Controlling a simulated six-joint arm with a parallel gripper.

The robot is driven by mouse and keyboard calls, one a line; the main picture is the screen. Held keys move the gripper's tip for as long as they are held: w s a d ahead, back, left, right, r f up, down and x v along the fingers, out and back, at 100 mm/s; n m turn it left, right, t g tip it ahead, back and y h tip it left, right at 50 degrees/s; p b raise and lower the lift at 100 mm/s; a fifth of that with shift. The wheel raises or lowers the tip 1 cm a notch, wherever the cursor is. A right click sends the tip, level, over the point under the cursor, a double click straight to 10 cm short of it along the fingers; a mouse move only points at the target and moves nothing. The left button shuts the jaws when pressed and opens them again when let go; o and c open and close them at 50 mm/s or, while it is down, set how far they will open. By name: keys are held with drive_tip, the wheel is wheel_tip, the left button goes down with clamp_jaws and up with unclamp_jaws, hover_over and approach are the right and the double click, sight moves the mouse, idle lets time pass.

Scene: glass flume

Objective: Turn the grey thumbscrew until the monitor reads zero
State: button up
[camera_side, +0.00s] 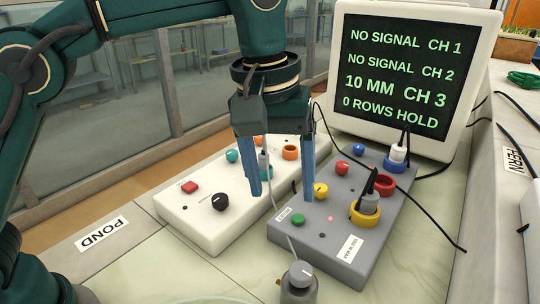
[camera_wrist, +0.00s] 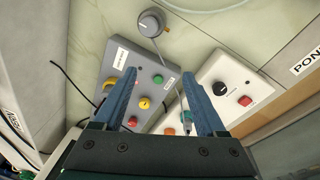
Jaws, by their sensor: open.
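The grey thumbscrew (camera_side: 299,273), a round knob with a white mark line on a small grey body, stands at the bottom of the side view, in front of the grey box. It shows at the top of the wrist view (camera_wrist: 150,22). The monitor (camera_side: 405,75) reads NO SIGNAL CH 1, NO SIGNAL CH 2, 10 MM CH 3 and 0 ROWS HOLD. My gripper (camera_side: 281,192) has its blue fingers apart, pointing down over the boxes, away from the thumbscrew. In the wrist view my gripper (camera_wrist: 160,73) has nothing held between its fingertips.
A grey box (camera_side: 330,228) with coloured knobs and ringed sockets bears two upright plugs. A white box (camera_side: 200,232) has a red button and black knob. A thin cable (camera_wrist: 166,65) runs from the thumbscrew towards a pale plug near one finger. Pale bench (camera_side: 150,270) is clear at lower left.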

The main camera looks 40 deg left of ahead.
drive_tip(key=m+g, duration=0.1)
hover_over(301, 270)
drive_tip(key=shift+y, duration=0.4)
drive_tip(key=f, duration=0.6)
drive_tip(key=shift+w+a+f, duration=0.1)
drive_tip(key=shift+w+f, duration=0.1)
drive_tip(key=shift+f, duration=0.15)
drive_tip(key=shift+s+f, duration=0.15)
drive_tip(key=shift+f, duration=2.4)
drive_tip(key=shift+c, duration=0.2)
clamp_jaws()
drive_tip(key=shift+m, duration=0.3)
